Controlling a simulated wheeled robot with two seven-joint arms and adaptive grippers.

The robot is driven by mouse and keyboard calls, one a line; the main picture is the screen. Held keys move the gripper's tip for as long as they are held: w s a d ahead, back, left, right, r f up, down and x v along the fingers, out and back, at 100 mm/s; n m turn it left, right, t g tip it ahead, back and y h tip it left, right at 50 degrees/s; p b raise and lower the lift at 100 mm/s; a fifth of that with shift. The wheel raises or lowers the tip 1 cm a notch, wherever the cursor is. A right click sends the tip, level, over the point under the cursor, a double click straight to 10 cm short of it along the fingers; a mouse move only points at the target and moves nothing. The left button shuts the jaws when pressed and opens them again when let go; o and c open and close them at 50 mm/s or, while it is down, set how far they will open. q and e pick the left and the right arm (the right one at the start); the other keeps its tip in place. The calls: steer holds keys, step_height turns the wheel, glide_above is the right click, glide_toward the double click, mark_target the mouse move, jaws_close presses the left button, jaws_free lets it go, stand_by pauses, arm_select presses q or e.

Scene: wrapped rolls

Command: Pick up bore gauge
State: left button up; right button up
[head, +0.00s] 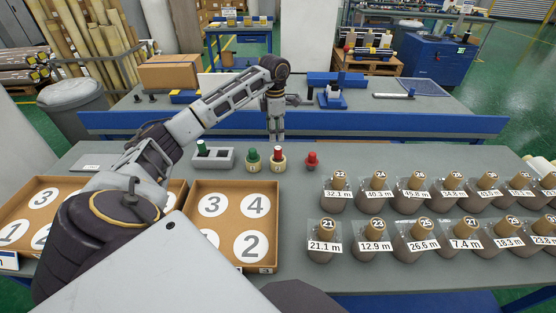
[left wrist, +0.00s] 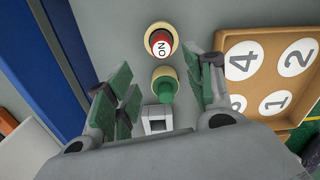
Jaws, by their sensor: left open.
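Several small gauge-like pieces stand in a row on the grey table; I cannot tell for sure which is the bore gauge. A grey block (head: 223,161) holds a green-topped piece (head: 203,148). To its right are a green-topped piece in a cream ring (head: 252,160), a red-topped piece in a cream ring (head: 278,162) and a red piece (head: 312,160). My left gripper (head: 276,136) is open above and behind the row. In the left wrist view, a green piece (left wrist: 164,88) shows between its spread fingers, with a red-topped piece (left wrist: 160,45) beyond. My right gripper is not in view.
A numbered cardboard tray (head: 236,267) lies at the front left, with another left of it. Several wrapped rolls with length labels (head: 418,247) fill the right in two rows. A blue-edged bench (head: 400,122) stands behind. The table's middle front is clear.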

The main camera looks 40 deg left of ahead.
mark_target(278, 148)
arm_select(q)
step_height(278, 148, down, 5)
steer(key=shift+r, duration=0.2)
steer(key=shift+f, duration=0.25)
steer(key=shift+d+f, duration=0.25)
steer(key=shift+f, duration=0.3)
steer(key=f, duration=0.2)
steer(key=shift+w+d+f, duration=0.2)
steer(key=shift+d+f, duration=0.1)
steer(key=shift+f, duration=0.75)
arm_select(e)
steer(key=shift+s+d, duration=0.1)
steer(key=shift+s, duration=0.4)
